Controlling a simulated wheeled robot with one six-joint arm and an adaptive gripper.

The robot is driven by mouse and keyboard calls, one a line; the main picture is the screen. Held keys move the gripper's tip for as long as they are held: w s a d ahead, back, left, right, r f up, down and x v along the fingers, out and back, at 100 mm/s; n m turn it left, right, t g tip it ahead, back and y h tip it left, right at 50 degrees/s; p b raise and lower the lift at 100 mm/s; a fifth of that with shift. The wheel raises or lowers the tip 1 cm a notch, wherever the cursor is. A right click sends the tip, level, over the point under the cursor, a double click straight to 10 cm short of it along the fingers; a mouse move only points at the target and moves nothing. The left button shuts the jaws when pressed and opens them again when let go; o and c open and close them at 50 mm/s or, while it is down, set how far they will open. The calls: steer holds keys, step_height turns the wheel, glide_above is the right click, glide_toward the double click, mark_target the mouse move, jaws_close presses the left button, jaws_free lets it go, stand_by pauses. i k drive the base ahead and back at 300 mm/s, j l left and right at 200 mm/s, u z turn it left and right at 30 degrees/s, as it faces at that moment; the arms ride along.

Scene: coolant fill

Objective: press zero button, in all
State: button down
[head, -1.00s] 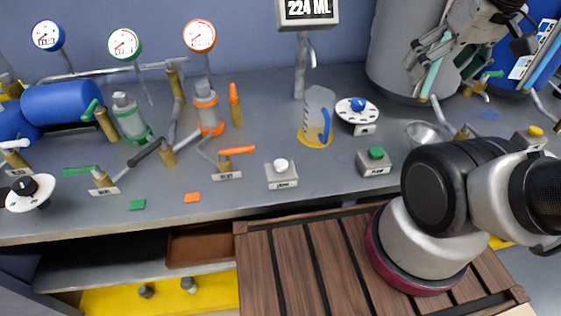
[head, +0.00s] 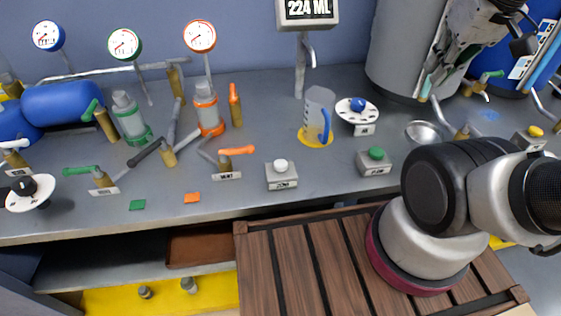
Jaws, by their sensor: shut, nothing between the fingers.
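The zero button is a white round cap (head: 281,165) on a small grey box (head: 282,182) with a label too small to read surely, near the front edge of the bench. The cap looks raised and nothing touches it. The display (head: 307,10) above the bench reads 224 ML.
A clear jug with blue handle (head: 318,115) stands on a yellow disc behind the button. A green button box (head: 375,162) and a metal funnel bowl (head: 426,133) lie to the right. An orange-handled valve (head: 232,153) is just left. Bench space in front is clear.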

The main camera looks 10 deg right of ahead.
mark_target(280, 165)
steer(key=k+j, duration=0.2)
steer(key=j, duration=0.2)
steer(key=k+j, duration=0.15)
steer(key=j, duration=0.2)
steer(key=k+j, duration=0.2)
steer(key=j, duration=0.2)
steer(key=k+j, duration=0.15)
steer(key=j, duration=0.2)
steer(key=k+j, duration=0.2)
steer(key=j, duration=0.2)
steer(key=i+z, duration=0.05)
